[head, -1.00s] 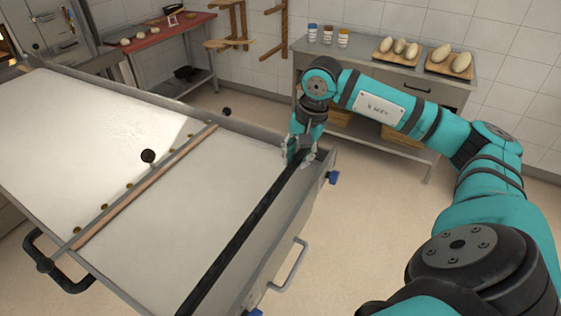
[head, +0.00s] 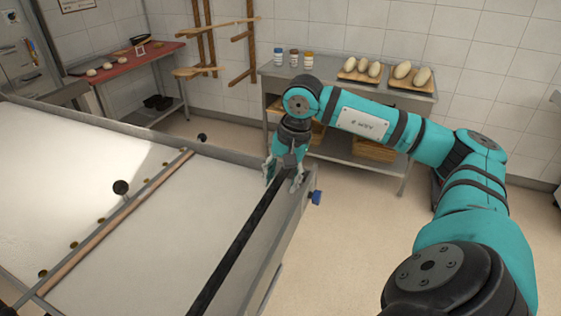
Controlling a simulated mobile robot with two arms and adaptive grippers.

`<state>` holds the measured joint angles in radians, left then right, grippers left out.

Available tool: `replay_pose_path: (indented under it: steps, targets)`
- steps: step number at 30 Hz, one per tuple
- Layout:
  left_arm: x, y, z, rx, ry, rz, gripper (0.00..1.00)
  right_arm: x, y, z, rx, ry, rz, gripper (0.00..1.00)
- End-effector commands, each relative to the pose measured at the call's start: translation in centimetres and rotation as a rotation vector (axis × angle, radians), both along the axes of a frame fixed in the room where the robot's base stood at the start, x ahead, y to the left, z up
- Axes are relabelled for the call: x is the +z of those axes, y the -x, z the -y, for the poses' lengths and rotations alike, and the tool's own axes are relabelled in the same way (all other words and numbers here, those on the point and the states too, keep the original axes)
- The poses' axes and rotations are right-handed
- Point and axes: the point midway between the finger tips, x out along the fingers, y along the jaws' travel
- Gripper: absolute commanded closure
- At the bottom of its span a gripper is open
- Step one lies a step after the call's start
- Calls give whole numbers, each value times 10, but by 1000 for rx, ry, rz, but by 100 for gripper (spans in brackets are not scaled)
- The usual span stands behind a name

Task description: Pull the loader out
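The loader (head: 180,235) is a long, pale, flat bed with grey metal side rails, filling the left and lower part of the head view. A black bar (head: 240,240) runs across it near its right end. My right gripper (head: 284,180) is at the far end of this bar, fingers pointing down on either side of it. Whether the fingers press on the bar is too small to tell. A wooden strip (head: 118,222) and a black knob (head: 121,187) are farther left on the loader. My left gripper is not in view.
A steel table (head: 345,85) with loaves on boards and several small jars stands behind my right arm. A red-topped table (head: 125,60) with dough pieces is at the back left. Wooden racks hang on the tiled wall. The floor (head: 350,250) right of the loader is clear.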

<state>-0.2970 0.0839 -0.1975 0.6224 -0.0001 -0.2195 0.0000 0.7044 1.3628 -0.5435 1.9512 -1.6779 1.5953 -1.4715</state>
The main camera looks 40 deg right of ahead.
Motion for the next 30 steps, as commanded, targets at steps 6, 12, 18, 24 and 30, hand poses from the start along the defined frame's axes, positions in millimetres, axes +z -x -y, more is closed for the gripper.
replay_pose_path:
  steps: [6,12,18,24,30]
  targets:
    - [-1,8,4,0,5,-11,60,1,0,-1,1,-1,2,54]
    - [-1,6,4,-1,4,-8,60,25,4,2,0,-1,5,54]
    - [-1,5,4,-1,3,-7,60,68,12,5,0,-3,8,54]
    - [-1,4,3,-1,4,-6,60,102,19,8,0,-3,6,54]
    - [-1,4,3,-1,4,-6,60,117,23,10,-1,-2,2,54]
